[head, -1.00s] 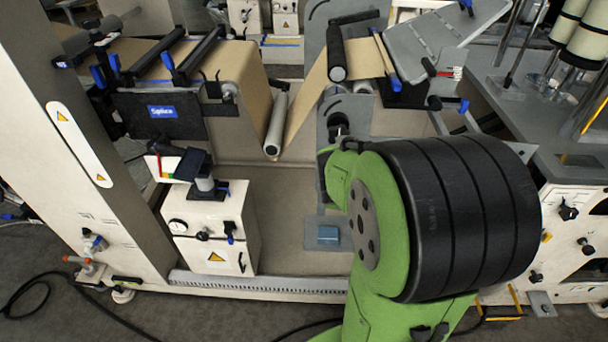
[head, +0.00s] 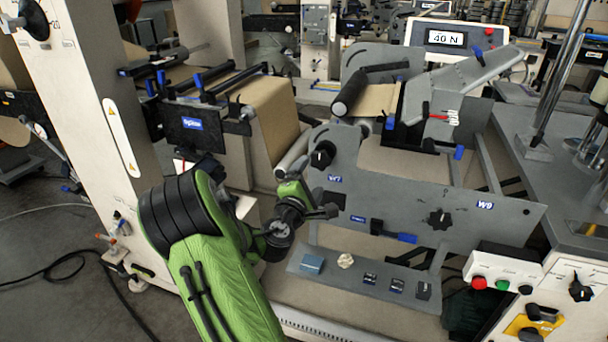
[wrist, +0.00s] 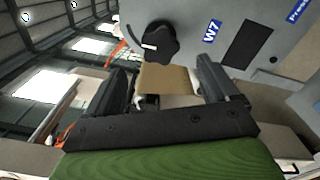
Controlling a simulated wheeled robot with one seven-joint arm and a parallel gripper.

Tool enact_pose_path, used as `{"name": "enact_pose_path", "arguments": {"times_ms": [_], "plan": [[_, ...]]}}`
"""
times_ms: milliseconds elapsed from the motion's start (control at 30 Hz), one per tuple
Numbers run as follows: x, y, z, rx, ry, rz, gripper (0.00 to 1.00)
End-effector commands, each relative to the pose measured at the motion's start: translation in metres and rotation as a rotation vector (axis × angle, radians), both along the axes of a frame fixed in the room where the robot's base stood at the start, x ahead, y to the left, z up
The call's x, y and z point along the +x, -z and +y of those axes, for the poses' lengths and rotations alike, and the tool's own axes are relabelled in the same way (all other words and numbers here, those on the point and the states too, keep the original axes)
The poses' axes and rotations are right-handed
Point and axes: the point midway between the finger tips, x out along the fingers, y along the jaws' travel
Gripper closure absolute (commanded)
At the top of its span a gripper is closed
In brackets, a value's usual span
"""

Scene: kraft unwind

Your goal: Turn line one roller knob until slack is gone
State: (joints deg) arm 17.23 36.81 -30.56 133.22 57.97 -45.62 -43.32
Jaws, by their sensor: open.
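A black lobed knob (head: 322,154) sits on the grey side plate, above and left of the W7 label. It also shows in the wrist view (wrist: 160,42), with a white pointer line. I cannot tell from a label whether it is the line one knob. My gripper (head: 312,200) is open and empty, below the knob and apart from it. In the wrist view its fingers (wrist: 165,78) stand either side of a gap, with the knob beyond them. Brown kraft web (head: 376,100) runs over the black roller (head: 350,92); its lower run is hidden.
A blue-handled lever (head: 395,236) juts from the plate's lower edge. A shelf (head: 335,277) below holds several small items. A display (head: 445,38) reads 40 N. A button box (head: 502,283) stands at right.

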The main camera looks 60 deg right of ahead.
Motion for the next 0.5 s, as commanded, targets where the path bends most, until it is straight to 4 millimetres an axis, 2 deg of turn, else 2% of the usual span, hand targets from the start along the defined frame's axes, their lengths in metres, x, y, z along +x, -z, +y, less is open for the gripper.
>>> {"name": "enact_pose_path", "arguments": {"times_ms": [167, 500], "plan": [[0.003, -0.006, -0.028, 0.001, 0.004, -0.001, 0.13], [0.011, -0.005, -0.078, 0.003, 0.002, -0.003, 0.13]]}}
